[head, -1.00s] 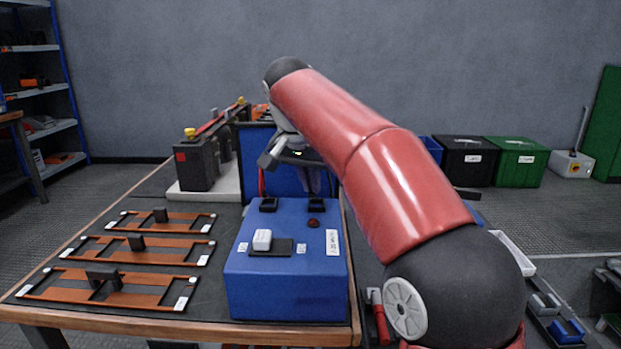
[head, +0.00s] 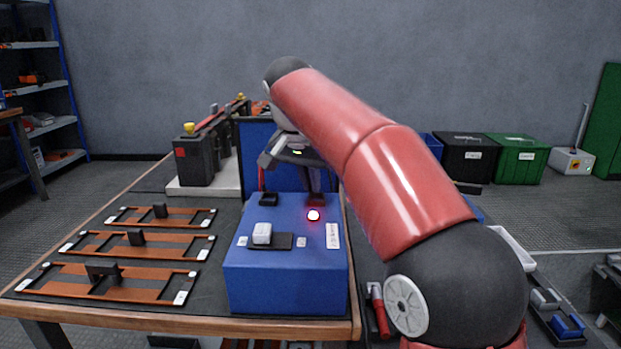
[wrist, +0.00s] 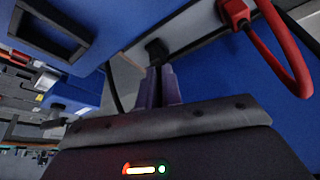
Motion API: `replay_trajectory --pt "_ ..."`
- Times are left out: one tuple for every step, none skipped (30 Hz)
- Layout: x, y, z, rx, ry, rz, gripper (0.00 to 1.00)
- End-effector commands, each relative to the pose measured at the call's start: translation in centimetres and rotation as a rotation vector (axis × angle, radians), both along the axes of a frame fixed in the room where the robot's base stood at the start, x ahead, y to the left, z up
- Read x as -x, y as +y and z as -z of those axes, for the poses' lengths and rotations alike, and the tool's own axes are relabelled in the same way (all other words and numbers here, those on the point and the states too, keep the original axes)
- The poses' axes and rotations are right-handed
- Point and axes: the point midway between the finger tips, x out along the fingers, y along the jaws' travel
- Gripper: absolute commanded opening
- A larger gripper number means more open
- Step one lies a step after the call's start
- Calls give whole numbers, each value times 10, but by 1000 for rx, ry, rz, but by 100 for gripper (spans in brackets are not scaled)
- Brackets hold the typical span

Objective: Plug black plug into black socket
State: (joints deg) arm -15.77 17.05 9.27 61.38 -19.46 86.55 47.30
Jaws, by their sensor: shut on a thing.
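The blue box (head: 285,270) stands at the front right of the bench. It has a dark socket at its back left (head: 268,199) and another at its back right (head: 316,199); their colours look alike here. My gripper (head: 314,190) points down at the back right socket, its fingers reaching it. In the wrist view, the fingers (wrist: 160,88) are close together on a small black plug (wrist: 156,48) at their tips, with a black cable (wrist: 114,92) beside them. How deep the plug sits is hidden.
A white rocker (head: 262,233) is on the box top. A red plug with a red cable (wrist: 278,55) is close at right in the wrist view. Copper-coloured frames (head: 110,283) lie to the left; dark capacitor units (head: 195,160) stand behind them.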

Motion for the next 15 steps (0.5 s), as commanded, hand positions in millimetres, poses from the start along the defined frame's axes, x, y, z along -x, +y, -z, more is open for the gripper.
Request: replay_trajectory --pt "0 0 0 0 0 0 9" --pt "0 0 0 0 0 0 13" --pt "0 0 0 0 0 0 18" --pt "0 0 0 0 0 0 22" --pt "0 0 0 0 0 0 26" --pt "0 0 0 0 0 0 32" --pt "0 0 0 0 0 0 32" --pt "0 0 0 1 0 0 32" --pt "0 0 0 1 0 0 32" --pt "0 0 0 1 0 0 32" --pt "0 0 0 1 0 0 32" --pt "0 0 0 1 0 0 32" --pt "0 0 0 1 0 0 32" --pt "0 0 0 0 0 0 32" --pt "1 0 -2 0 0 0 32"
